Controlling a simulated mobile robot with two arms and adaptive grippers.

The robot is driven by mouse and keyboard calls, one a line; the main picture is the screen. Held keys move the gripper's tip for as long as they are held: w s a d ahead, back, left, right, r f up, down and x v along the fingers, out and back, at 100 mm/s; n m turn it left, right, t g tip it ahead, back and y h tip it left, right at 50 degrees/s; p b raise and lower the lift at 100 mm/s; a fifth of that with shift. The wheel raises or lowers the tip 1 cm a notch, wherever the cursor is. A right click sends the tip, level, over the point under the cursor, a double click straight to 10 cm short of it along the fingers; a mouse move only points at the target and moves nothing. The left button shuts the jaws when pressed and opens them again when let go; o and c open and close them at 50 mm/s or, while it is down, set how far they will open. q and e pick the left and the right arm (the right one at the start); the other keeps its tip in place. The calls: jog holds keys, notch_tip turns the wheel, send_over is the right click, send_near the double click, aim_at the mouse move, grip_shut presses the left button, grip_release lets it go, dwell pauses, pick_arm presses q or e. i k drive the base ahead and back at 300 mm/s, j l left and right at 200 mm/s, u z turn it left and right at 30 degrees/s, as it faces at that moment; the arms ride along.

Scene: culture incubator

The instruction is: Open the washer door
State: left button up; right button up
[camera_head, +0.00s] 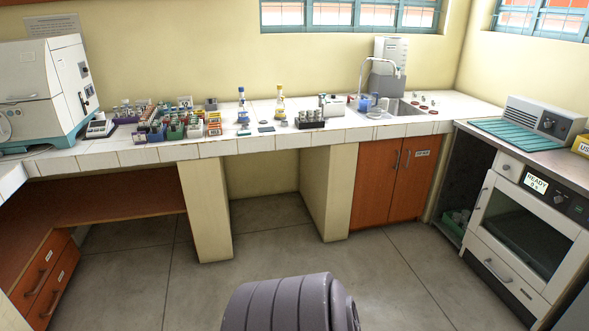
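The washer (505,168) is the white front-loading appliance under the counter at the right. Its door (545,212) has a dark glass window, a white frame and a slim handle (481,197) on its left side. The door looks closed. A display (537,183) at its upper right reads "READY", with a dark knob beside it. Neither gripper shows in the head view. A grey ribbed rounded part at the bottom middle looks like my own body.
A drawer front (505,276) with a handle is below the washer door. A dark open recess (462,180) is left of the washer. Red cupboard doors (390,180) stand further left. The grey floor (275,248) before the counter is clear. Glassware and racks crowd the tiled counter.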

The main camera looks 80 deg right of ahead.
aim_at(578, 255)
jog(key=z, duration=4.3)
jog(key=i, duration=0.8)
jog(key=z, duration=0.05)
